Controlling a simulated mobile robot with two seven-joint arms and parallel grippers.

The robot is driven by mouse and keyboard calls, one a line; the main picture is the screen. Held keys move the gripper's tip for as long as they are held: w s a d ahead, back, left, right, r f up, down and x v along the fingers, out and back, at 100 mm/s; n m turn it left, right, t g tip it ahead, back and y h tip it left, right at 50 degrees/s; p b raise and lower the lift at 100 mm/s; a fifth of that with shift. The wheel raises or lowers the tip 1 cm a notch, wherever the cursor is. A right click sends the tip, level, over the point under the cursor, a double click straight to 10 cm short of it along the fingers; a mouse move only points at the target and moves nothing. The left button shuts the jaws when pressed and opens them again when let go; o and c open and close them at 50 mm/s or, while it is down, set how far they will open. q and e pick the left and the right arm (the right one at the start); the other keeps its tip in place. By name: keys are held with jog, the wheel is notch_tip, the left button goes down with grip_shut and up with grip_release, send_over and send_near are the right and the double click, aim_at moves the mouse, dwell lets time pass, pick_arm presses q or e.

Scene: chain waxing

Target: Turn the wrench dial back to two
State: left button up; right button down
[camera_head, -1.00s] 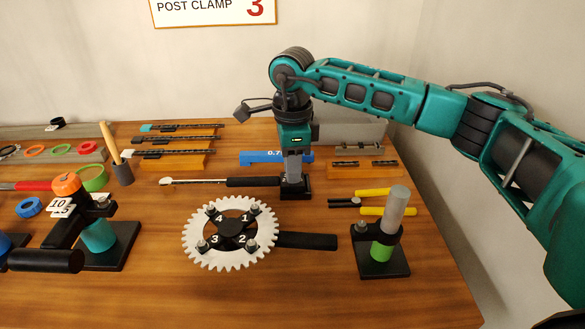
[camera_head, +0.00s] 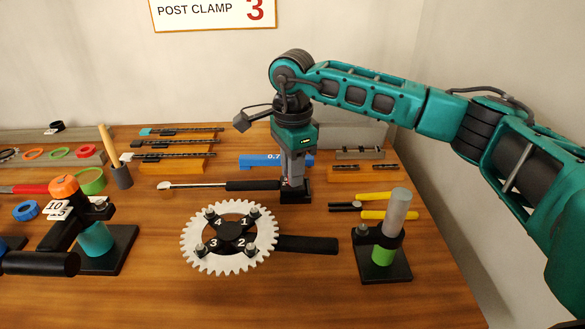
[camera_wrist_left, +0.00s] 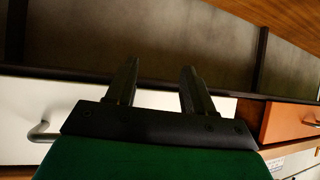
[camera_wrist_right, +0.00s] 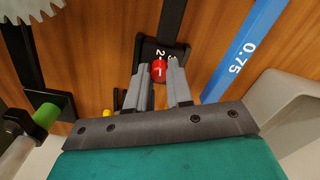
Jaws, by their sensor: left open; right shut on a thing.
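The wrench lies on the bench with a silver shaft and a black handle (camera_head: 252,185). A black block (camera_head: 299,197) is at the handle's right end. In the right wrist view this block (camera_wrist_right: 147,47) carries white numbers, with 2 and 3 legible, and a red dial knob (camera_wrist_right: 159,70) with a white mark. My right gripper (camera_head: 291,184) points down over the block, its fingers shut on the red knob. The fingers hide part of the dial, and I cannot tell which number the mark meets. My left gripper (camera_wrist_left: 158,82) is open and empty, seen only in its wrist view.
A white toothed chainring (camera_head: 229,263) with a black crank lies in front. A post clamp stand (camera_head: 384,265) is at front right, beside yellow-handled pliers (camera_head: 388,215). A blue 0.75 gauge (camera_head: 259,160) lies behind the wrench. White and orange drawer fronts (camera_wrist_left: 290,122) are near my left gripper.

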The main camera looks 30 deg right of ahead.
jog(key=c, duration=1)
grip_release()
notch_tip(320, 180, up, 13)
jog(key=shift+s, duration=0.1)
